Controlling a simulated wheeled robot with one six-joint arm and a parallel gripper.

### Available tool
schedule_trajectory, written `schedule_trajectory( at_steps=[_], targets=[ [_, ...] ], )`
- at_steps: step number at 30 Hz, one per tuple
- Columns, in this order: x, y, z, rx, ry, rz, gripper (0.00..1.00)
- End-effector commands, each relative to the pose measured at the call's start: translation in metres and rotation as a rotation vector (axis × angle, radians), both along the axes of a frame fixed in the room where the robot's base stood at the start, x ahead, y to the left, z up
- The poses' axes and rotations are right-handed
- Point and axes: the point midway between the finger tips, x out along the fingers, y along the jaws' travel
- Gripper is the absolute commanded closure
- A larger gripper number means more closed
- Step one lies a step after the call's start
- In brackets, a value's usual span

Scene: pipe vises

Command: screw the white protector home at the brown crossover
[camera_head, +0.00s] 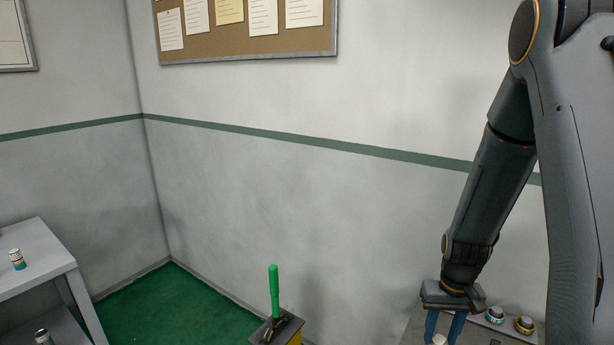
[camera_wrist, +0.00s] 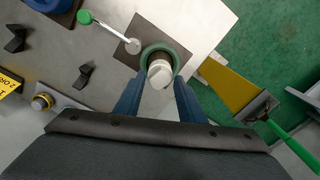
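The white protector (camera_wrist: 160,74) shows in the wrist view as a short pale cylinder between my fingertips, in front of a round opening with a green rim (camera_wrist: 181,55). A small white part of it shows low in the head view (camera_head: 439,340). My gripper (camera_wrist: 159,82) has its two blue fingers apart, one on each side of the protector, with a narrow gap seeming to show on both sides. In the head view my gripper (camera_head: 444,328) points down at the bottom right. I cannot pick out the brown crossover surely, nor tell whether the protector is seated in any thread.
A green lever (camera_head: 274,292) stands on a dark-topped yellow block (camera_wrist: 235,82) beside the workplace. Round knobs (camera_head: 524,324) sit on the right. Green floor (camera_head: 165,305) lies clear between.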

Motion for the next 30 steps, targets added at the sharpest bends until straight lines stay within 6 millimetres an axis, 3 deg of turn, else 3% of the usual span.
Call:
schedule_trajectory(
  at_steps=[5,22,30],
  targets=[
    [0.0,0.0,0.0,0.0,0.0,0.081,0.64],
    [0.0,0.0001,0.0,0.0,0.0,0.804,0.64],
    [0.0,0.0001,0.0,0.0,0.0,0.905,0.64]
  ],
)
